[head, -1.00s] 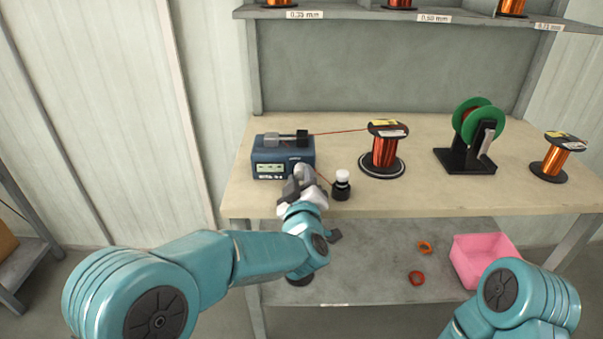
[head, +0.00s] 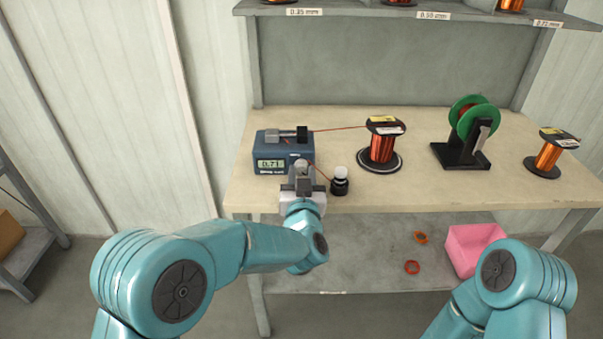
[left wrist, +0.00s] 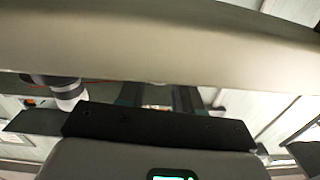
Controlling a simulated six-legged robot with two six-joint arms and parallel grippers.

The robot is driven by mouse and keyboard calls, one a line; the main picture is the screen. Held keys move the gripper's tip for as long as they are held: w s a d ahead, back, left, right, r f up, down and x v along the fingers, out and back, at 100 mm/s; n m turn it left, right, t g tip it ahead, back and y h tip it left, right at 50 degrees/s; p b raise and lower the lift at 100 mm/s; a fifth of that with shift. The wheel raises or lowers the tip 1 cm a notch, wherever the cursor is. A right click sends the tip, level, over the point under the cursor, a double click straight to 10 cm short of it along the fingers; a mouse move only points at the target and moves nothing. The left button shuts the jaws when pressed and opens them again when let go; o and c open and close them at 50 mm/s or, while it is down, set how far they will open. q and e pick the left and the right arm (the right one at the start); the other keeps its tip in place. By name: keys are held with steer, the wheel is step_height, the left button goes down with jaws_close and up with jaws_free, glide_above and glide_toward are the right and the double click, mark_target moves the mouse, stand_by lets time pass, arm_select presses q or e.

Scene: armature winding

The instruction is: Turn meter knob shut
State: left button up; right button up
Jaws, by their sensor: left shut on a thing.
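The meter (head: 270,142) is a blue-grey box at the left of the bench in the head view. Its lit display (head: 271,163) seems to read 0.71. A red wire runs right from the clamp on its top. The round grey knob (head: 301,166) is at the meter's front right corner. My left gripper (head: 300,180) is at that corner, shut on the knob, and its jaws partly hide it. The left wrist view is filled by close, unclear surfaces, and the knob cannot be made out there. My right gripper is not in view; only my right arm shows.
A small black bottle with a white cap (head: 340,181) stands close right of my left gripper. A copper wire spool (head: 382,148) stands farther right, then a green reel on a black stand (head: 468,130). A pink bin (head: 472,247) is on the lower shelf.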

arm_select(q)
steer(key=shift+f, duration=0.1)
stand_by(0.5)
steer(key=o, duration=1)
steer(key=shift+s, duration=0.15)
steer(key=s, duration=1.6)
steer(key=shift+d, duration=0.2)
steer(key=shift+a, duration=0.15)
